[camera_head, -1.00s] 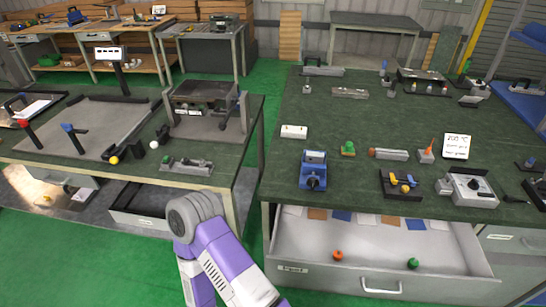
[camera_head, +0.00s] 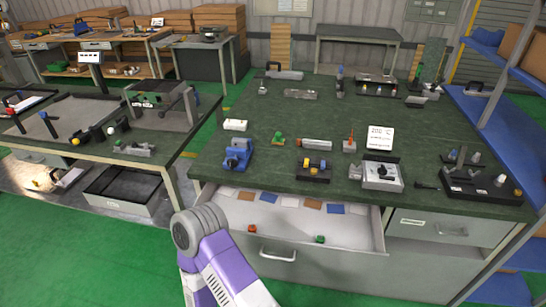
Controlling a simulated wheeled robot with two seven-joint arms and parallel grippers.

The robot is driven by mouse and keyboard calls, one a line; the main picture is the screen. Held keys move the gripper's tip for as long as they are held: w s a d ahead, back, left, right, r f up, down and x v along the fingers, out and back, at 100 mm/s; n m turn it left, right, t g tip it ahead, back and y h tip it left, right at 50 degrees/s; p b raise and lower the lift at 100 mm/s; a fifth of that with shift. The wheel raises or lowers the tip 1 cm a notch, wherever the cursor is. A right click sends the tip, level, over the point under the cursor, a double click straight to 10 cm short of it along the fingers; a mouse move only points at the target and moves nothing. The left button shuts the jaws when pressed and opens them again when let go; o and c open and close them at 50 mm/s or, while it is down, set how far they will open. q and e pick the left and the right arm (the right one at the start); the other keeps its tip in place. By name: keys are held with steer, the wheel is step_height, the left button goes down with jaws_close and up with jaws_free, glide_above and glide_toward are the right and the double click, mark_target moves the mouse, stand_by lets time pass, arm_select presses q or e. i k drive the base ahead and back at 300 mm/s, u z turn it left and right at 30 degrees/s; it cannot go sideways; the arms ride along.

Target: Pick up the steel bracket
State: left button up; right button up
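I cannot tell for sure which thing is the steel bracket. A flat grey metal piece (camera_head: 300,94) lies toward the back of the right green-topped table, and another grey metal piece (camera_head: 134,149) lies near the front of the left table. Both are small and their shapes are unclear. A purple and grey link of my own arm shows at the bottom, in front of the tables. Neither gripper shows in the head view.
The right table (camera_head: 330,176) holds a blue vise (camera_head: 238,154), a white sign (camera_head: 380,138), a grey control box (camera_head: 382,174) and a black tool holder (camera_head: 480,186). Its front drawer (camera_head: 278,254) is open. Blue shelves (camera_head: 510,125) stand at right. Green floor lies between the tables.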

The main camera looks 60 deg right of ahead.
mark_target(238, 142)
steer(key=k, duration=0.4)
steer(key=z, duration=2)
steer(key=i, duration=0.15)
steer(key=z, duration=0.15)
